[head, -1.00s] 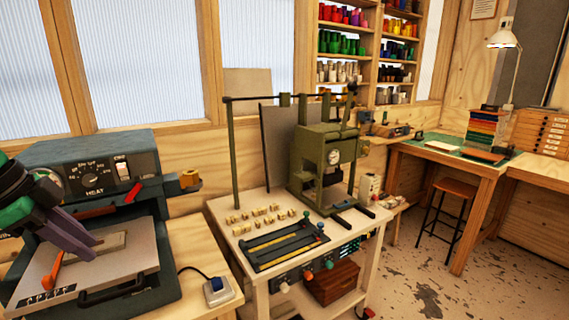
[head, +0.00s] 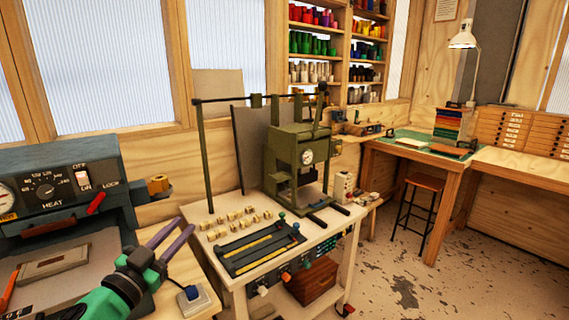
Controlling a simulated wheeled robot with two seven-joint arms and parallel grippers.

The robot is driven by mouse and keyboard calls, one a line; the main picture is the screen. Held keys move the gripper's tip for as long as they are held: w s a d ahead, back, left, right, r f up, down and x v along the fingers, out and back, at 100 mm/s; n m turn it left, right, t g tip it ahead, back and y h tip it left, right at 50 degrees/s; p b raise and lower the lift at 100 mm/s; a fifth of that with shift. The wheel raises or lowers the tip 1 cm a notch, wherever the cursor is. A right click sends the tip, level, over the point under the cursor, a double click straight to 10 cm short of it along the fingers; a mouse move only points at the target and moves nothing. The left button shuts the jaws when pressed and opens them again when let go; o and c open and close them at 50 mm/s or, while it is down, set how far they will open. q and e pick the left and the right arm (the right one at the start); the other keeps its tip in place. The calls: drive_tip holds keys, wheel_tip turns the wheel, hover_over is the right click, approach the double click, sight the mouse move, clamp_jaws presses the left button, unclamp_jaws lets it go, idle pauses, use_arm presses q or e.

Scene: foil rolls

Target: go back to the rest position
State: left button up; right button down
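My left gripper (head: 181,228) reaches in from the bottom left, with a green and black wrist and two purple-grey fingers. Its fingers are apart with nothing between them. In the picture it lies between the heating machine (head: 58,190) and the white work table (head: 232,283), over the wooden bench. A flat tan and grey block (head: 55,261) lies on the machine's pale plate, clear of the gripper. My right gripper is not in view.
A green press (head: 297,160) stands on the white table, with small brass-coloured blocks (head: 240,220) and a dark rack (head: 262,248) in front. A grey switch box (head: 193,298) sits on the bench close to my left gripper. Open floor (head: 420,275) lies to the right.

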use_arm(q)
drive_tip(key=s+a+f+n+g+y, duration=0.2)
drive_tip(key=s+f+n+g+y, duration=0.15)
drive_tip(key=f, duration=0.65)
drive_tip(key=s+a+f+n+g+y, duration=0.3)
drive_tip(key=s+f+g+y, duration=0.15)
drive_tip(key=f, duration=0.45)
drive_tip(key=s+d+f+m+g+h, duration=0.1)
drive_tip(key=s+d+f+g, duration=0.1)
drive_tip(key=s+f+g, duration=0.35)
drive_tip(key=s+d+f+g+h, duration=0.1)
drive_tip(key=s+d+f+g, duration=0.15)
drive_tip(key=s+f, duration=0.85)
drive_tip(key=f, duration=0.9)
drive_tip(key=s+f, duration=0.4)
drive_tip(key=f, duration=0.9)
drive_tip(key=s+a+f+g, duration=0.1)
drive_tip(key=s+a+f, duration=0.1)
drive_tip(key=s+f, duration=0.8)
drive_tip(key=s, duration=0.4)
drive_tip(key=shift+s+a+f+m+g, duration=0.15)
drive_tip(key=shift+a+f+m+g, duration=0.15)
drive_tip(key=shift+a+m+g, duration=0.1)
